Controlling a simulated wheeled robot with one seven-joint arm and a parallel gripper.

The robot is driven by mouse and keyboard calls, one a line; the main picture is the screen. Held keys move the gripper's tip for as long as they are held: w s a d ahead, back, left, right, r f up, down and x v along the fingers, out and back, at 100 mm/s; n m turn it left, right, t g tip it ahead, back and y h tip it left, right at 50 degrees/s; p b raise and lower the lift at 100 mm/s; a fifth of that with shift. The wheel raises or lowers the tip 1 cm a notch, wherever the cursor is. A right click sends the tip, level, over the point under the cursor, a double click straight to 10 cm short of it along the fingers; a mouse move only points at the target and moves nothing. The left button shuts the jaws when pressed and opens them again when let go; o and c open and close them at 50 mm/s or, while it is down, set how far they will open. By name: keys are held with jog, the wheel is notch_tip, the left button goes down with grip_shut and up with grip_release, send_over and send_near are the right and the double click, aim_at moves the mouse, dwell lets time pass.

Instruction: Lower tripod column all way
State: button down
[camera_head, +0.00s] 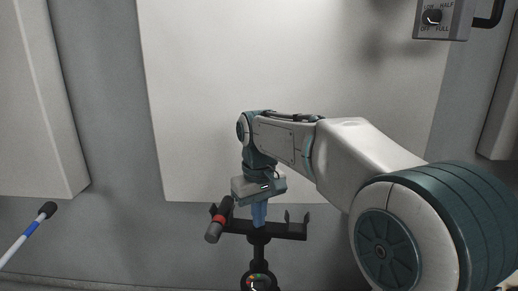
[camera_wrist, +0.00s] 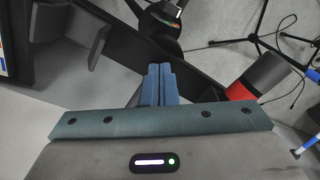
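The black tripod (camera_head: 259,252) stands at the bottom middle of the head view, its column upright under a black crossbar (camera_head: 284,230). A round collar with a coloured dial (camera_head: 257,282) is low on the column; a similar coloured dial shows at the top of the wrist view (camera_wrist: 160,14). My gripper (camera_head: 259,222) points down at the middle of the crossbar. In the wrist view its blue fingers (camera_wrist: 158,68) lie side by side with no clear gap, over or against the crossbar (camera_wrist: 118,45). Whether the tips touch it is unclear. The column's lower part is out of frame.
A red and black cylinder (camera_head: 219,219) sits at the crossbar's left end, close beside my gripper. A control box with a knob (camera_head: 432,17) is at the upper right. A pale panel (camera_head: 200,90) stands behind. A white and blue rod (camera_head: 28,232) is at the left.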

jog(key=shift+f+b, duration=2.8)
jog(key=shift+f, duration=1.85)
notch_tip(320, 180, up, 9)
jog(key=p, duration=0.7)
jog(key=shift+f+p, duration=0.2)
jog(key=shift+p, duration=0.15)
jog(key=shift+f, duration=0.1)
jog(key=s+d+f+m+t, duration=0.1)
jog(key=s+d+f+m, duration=0.2)
jog(key=s+d, duration=0.4)
jog(key=s+d+f+m+t, duration=0.1)
jog(key=s+d+f+m, duration=0.1)
jog(key=s+d, duration=0.5)
jog(key=s+f, duration=0.1)
jog(key=s, duration=0.3)
jog(key=shift+s+m+t+p, duration=0.3)
jog(key=shift+m+t+p, duration=0.1)
